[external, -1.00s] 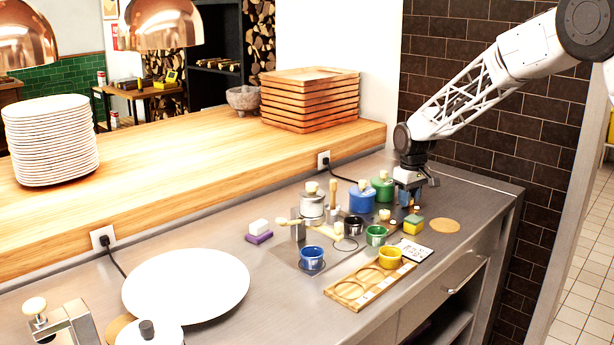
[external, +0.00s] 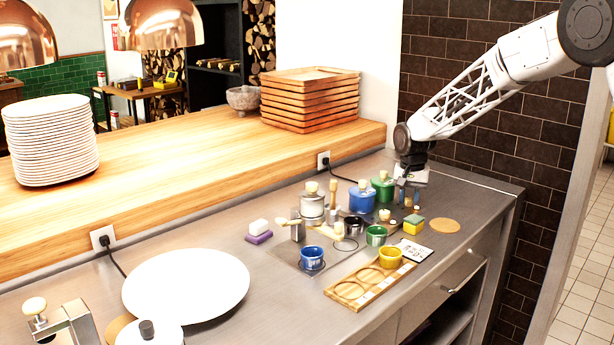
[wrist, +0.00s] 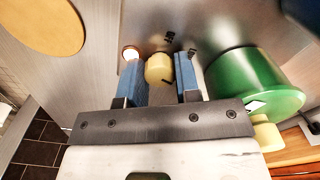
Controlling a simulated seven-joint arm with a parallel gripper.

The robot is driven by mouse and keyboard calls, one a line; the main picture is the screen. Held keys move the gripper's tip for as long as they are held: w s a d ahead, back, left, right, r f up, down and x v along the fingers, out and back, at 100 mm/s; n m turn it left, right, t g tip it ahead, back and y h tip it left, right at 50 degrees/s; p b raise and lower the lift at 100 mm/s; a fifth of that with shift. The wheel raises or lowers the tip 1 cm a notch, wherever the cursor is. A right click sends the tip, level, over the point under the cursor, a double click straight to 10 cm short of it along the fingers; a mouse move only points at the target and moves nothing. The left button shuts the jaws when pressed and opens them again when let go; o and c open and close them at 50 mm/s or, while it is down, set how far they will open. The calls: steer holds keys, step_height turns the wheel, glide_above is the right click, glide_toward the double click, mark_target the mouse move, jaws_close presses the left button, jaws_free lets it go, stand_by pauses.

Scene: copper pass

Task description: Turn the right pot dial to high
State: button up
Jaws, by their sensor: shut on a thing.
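My gripper (wrist: 158,62) has its two blue fingers on either side of a cream, round dial (wrist: 160,70) in the wrist view, shut on it. A dark mark shows on the dial's lower edge. A second pale knob (wrist: 130,52) is partly hidden behind the left finger. In the external view my gripper (external: 408,200) points down at the counter, just right of the green pot (external: 384,190). The green pot also shows close on the right in the wrist view (wrist: 250,88). A blue pot (external: 361,201) stands left of it.
Small dark marks (wrist: 170,37) lie on the metal by the dial. A tan disc (external: 445,225) lies on clear counter at right.

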mark_target(409, 198)
steer(key=shift+m, duration=0.7)
steer(key=o, duration=0.9)
steer(key=shift+r, duration=0.15)
steer(key=shift+r, duration=3.8)
